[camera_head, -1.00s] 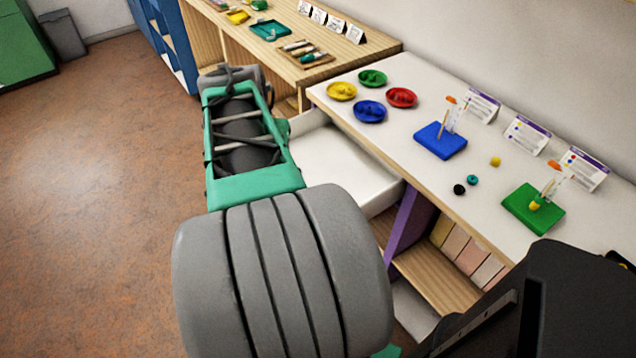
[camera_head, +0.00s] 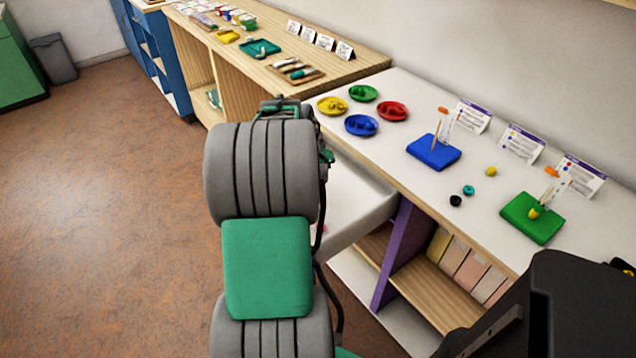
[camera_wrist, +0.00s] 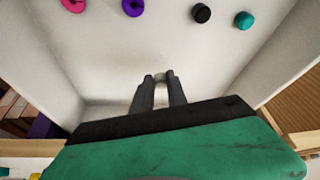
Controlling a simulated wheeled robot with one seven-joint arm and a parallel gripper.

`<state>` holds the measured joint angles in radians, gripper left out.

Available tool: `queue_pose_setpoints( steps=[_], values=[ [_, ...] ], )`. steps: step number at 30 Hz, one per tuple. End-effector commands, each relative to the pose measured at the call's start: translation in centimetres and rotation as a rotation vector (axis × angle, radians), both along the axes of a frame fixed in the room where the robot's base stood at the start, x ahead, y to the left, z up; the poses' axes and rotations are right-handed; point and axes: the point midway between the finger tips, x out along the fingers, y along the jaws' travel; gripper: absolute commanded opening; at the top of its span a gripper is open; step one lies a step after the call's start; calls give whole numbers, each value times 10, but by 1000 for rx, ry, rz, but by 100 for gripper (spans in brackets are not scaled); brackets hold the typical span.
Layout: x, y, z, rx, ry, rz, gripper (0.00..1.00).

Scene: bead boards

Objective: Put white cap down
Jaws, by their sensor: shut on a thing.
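In the wrist view my gripper (camera_wrist: 158,84) points into a white drawer (camera_wrist: 120,55). Its two dark fingers are close together, shut on a small pale thing, the white cap (camera_wrist: 160,75), which barely stands out against the white floor. I cannot tell whether the cap touches the drawer floor. In the head view the open drawer (camera_head: 350,200) sticks out from the shelf unit; my arm hides my gripper and the cap.
Pink (camera_wrist: 73,4), purple (camera_wrist: 133,6), black (camera_wrist: 201,13) and teal (camera_wrist: 244,20) beads lie along the drawer beyond my fingers. Drawer walls stand on both sides. The white tabletop (camera_head: 400,100) holds coloured dishes, a blue board (camera_head: 434,152), a green board (camera_head: 532,217) and loose beads.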

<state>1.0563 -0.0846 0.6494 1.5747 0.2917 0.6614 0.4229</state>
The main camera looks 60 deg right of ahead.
Motion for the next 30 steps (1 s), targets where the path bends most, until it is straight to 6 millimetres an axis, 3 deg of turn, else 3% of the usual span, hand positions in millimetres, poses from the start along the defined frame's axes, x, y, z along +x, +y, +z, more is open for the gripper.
queue_pose_setpoints(
  steps=[9, 20, 21, 28, 30],
  values=[
    [6, -9, -41, 0, 0, 0, 0],
    [6, -9, -47, -1, -1, 0, 0],
    [6, -9, -46, -1, -1, 0, 21],
    [6, -9, -45, -1, -1, 0, 40],
    [6, -9, -45, -1, -1, 0, 40]
  ],
)
